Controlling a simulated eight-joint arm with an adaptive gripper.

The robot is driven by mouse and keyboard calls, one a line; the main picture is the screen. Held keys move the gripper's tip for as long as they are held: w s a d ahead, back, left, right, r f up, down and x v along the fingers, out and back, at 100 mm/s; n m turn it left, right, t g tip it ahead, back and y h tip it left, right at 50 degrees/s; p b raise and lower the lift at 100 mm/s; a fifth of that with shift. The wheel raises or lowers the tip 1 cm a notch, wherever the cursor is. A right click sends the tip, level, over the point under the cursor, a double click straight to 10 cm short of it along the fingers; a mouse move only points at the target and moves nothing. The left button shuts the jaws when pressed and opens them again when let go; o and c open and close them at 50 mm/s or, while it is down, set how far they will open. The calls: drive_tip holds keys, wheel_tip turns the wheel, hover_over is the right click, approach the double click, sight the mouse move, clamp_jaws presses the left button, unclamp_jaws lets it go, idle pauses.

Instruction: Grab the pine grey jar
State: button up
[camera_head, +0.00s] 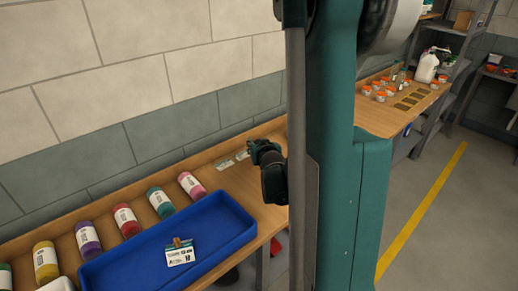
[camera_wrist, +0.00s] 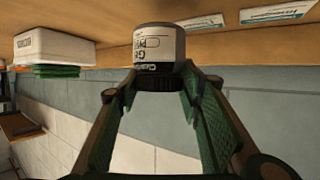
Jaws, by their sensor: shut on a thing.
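A grey jar (camera_wrist: 160,45) with a white label and dark cap shows in the wrist view, appearing upside down there, against the wooden worktop. My gripper (camera_wrist: 158,84) is shut on it, with one green-padded finger on each side near the cap. In the head view my gripper (camera_head: 259,152) is low over the wooden worktop by the wall, just right of the row of jars. I cannot make out the grey jar in the head view. The label text is only partly readable.
A blue tray (camera_head: 228,242) holds a label card (camera_head: 180,253). Behind it lie pink (camera_head: 191,185), teal (camera_head: 160,202), red (camera_head: 126,220), purple (camera_head: 88,238) and yellow (camera_head: 46,262) jars. A white box (camera_wrist: 55,46) shows in the wrist view. Flat cards (camera_wrist: 278,12) lie near my gripper.

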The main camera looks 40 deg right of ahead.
drive_tip(key=shift+r+p, duration=0.65)
drive_tip(key=shift+r, duration=2.4)
